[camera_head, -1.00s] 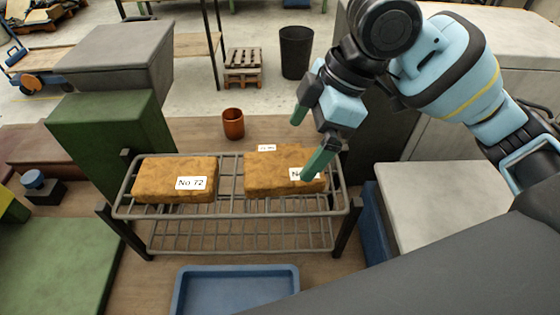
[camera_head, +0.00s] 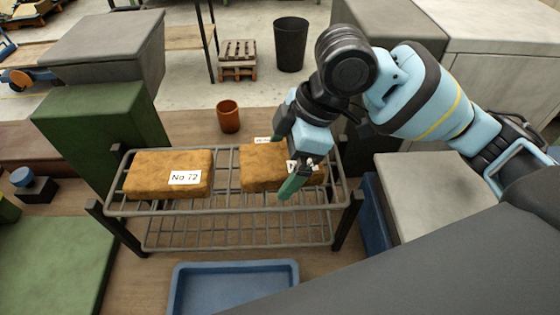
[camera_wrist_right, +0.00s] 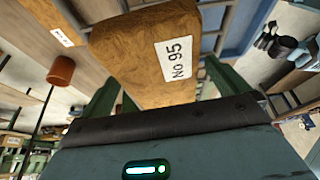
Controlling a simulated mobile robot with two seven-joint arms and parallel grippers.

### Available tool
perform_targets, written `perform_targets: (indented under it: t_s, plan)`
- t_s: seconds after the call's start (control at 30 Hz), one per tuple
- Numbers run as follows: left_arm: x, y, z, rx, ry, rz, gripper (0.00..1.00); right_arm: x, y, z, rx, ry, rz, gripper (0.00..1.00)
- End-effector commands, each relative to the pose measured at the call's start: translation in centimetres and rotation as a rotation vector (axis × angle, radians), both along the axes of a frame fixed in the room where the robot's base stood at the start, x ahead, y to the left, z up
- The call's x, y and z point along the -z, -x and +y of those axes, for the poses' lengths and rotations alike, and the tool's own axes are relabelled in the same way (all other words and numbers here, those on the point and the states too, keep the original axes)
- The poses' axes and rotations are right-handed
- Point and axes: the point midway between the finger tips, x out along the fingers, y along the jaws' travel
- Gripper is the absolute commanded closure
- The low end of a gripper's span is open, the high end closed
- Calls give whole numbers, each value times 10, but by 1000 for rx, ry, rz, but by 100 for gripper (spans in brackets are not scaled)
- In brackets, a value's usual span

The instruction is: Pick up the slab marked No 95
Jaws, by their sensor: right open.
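The slab marked No 95 (camera_wrist_right: 140,50) is a rough orange-brown block with a white label, which reads clearly in the right wrist view. In the head view this slab (camera_head: 259,172) lies on the right half of the wire rack's (camera_head: 225,212) top shelf, its front label mostly covered by my gripper. My right gripper (camera_head: 284,164) is open above the slab, with one green finger toward its front side and the other toward its back. In the wrist view the fingers (camera_wrist_right: 158,90) show at either side of the slab. My left gripper is not in view.
A similar slab marked No 72 (camera_head: 150,174) lies on the rack's left half, with a gap between the two. A brown cup (camera_head: 228,117) stands behind the rack. A blue tray (camera_head: 180,290) lies in front. A green block (camera_head: 100,125) stands at the left.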

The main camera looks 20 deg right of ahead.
Motion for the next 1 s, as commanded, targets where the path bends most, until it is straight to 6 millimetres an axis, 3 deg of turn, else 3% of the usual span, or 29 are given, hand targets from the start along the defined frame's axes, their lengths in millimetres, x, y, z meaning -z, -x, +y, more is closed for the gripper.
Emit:
perform_targets:
  t_s: [0.13, 0.57, 0.83, 1.0]
  plan:
    - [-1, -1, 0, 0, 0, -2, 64, -1, 0, 0, 0, 0, -1, 1]
    - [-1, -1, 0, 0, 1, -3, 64, -1, 0, 0, 0, 0, -1, 58]
    - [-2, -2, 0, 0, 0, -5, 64, -4, 0, 0, 0, -2, -4, 58]
    - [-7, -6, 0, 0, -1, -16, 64, -26, -1, 0, 0, -3, -9, 58]
